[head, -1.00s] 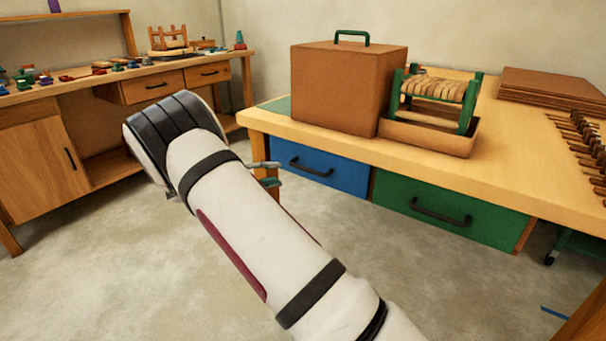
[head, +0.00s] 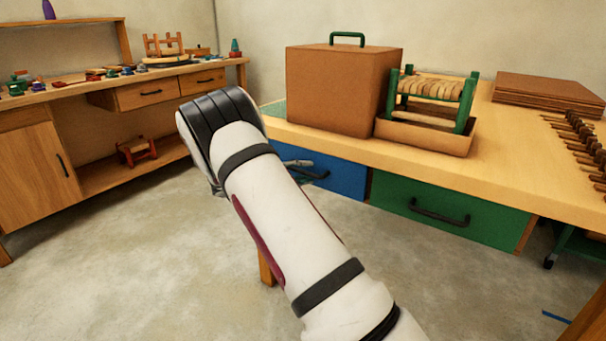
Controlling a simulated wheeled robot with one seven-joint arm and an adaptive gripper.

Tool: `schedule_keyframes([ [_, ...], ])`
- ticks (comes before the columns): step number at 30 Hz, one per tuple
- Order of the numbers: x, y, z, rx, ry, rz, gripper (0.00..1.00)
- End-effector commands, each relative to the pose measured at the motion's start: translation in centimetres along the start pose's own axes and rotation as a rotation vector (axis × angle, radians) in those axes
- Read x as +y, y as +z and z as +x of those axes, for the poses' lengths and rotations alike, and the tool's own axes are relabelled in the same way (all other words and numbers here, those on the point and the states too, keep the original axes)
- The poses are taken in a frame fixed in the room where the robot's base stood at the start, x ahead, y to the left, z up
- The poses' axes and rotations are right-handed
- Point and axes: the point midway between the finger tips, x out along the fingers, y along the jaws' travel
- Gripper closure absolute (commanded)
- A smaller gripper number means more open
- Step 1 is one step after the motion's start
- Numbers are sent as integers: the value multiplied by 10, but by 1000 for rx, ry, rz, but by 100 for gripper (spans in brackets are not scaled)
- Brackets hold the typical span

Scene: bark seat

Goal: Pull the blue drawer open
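The blue drawer (head: 346,180) is under the front edge of the light wood table, left of a green drawer. It looks shut, with its front flush. Its dark bar handle (head: 319,175) shows only in part. My white arm crosses the view and hides the drawer's left part. My gripper (head: 298,164) is mostly hidden behind the arm; only a bit of its grey fingers shows, overlapping the handle's left end in the picture. I cannot tell whether it touches the handle or whether it is open.
The green drawer (head: 445,209) has its own dark handle. A brown box (head: 340,92) and a small stool in a tray (head: 424,136) stand on the table (head: 500,165). A wooden workbench (head: 120,165) is at left. The floor between is clear.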

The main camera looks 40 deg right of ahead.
Motion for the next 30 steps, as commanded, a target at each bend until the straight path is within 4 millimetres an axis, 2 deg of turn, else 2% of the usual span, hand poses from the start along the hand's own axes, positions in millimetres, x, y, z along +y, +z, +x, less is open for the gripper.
schedule_keyframes([
  [3,0,0,0,0,0,0,71],
  [7,0,0,0,-1,0,0,100],
  [16,0,0,-1,0,0,-1,100],
  [20,-2,3,-8,0,0,-1,100],
  [26,-7,14,-37,2,1,-4,100],
  [30,-14,27,-68,4,0,-4,100],
])
